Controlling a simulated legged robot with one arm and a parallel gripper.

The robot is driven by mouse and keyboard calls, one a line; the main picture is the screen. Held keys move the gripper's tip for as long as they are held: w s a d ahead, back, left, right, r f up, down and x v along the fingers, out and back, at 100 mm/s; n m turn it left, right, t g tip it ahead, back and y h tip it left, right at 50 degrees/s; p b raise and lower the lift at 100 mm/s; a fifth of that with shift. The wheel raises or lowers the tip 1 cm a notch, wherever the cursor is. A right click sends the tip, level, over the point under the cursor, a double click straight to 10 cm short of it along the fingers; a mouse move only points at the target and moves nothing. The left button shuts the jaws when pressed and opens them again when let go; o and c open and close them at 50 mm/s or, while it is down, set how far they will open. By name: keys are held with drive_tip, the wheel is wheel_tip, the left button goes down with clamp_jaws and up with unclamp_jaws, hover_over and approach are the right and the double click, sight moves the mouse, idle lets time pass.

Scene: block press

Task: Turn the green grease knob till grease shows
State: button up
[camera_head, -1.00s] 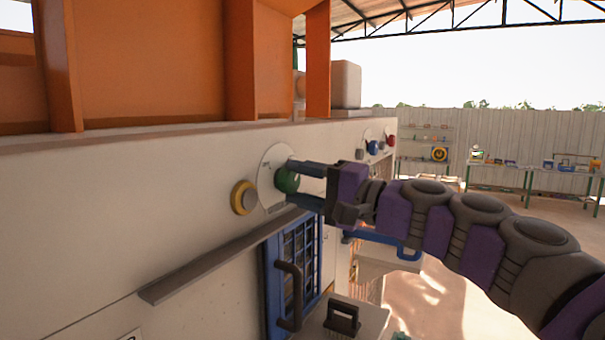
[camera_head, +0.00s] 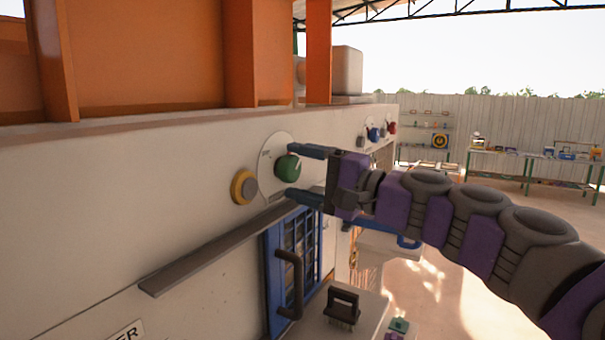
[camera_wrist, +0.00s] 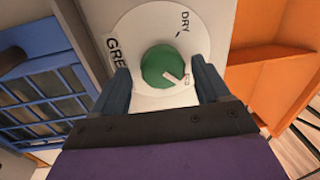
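The green knob (camera_head: 287,168) sits on a round white dial plate (camera_head: 270,186) on the side of the pale machine. It also shows in the wrist view (camera_wrist: 163,66), with a white pointer mark toward its lower right. The dial (camera_wrist: 124,28) carries the words "GRE..." and "DRY"; the rest of the lettering is hidden or unclear. My gripper (camera_head: 300,172) is open, its two fingers apart in front of the knob, one above and one below in the head view. In the wrist view the fingers stand either side of the knob with gaps. I see no grease clearly.
A yellow-ringed button (camera_head: 243,187) is left of the dial. A grey ledge (camera_head: 205,258) runs below it. A blue barred door (camera_head: 293,262) with a dark handle is underneath. A brush-like block (camera_head: 342,305) stands on a lower surface. Blue and red knobs are farther along the wall.

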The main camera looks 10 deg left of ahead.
drive_tip(key=shift+s+r, duration=0.1)
drive_tip(key=shift+s, duration=0.1)
drive_tip(key=b+v, duration=0.3)
drive_tip(key=v, duration=1.4)
drive_tip(key=shift+d+f, duration=0.2)
drive_tip(key=shift+d, duration=0.05)
drive_tip(key=shift+a, duration=0.1)
drive_tip(key=s+a+f+n+g+h, duration=0.1)
drive_tip(key=s+a+f+h, duration=0.25)
drive_tip(key=f, duration=0.35)
drive_tip(key=s+a+f+n+g+h, duration=0.1)
drive_tip(key=s+a+f+g+h, duration=0.1)
drive_tip(key=s+f, duration=0.4)
drive_tip(key=s+a+f+n+g+h, duration=0.1)
drive_tip(key=s+a+f+n+h, duration=0.15)
drive_tip(key=f, duration=0.55)
drive_tip(key=s+d+f+g+h, duration=0.2)
drive_tip(key=s+d+f+h, duration=0.3)
drive_tip(key=s+d+f, duration=0.5)
drive_tip(key=s+d+f+g+h, duration=0.2)
drive_tip(key=s+d+f+h, duration=0.4)
drive_tip(key=f, duration=0.6)
wheel_tip(320, 180, down, 22)
drive_tip(key=s+y+b, duration=0.1)
drive_tip(key=b, duration=2.2)
drive_tip(key=shift+d+f+m, duration=0.2)
drive_tip(key=shift+d+m, duration=0.1)
drive_tip(key=shift+m, duration=0.15)
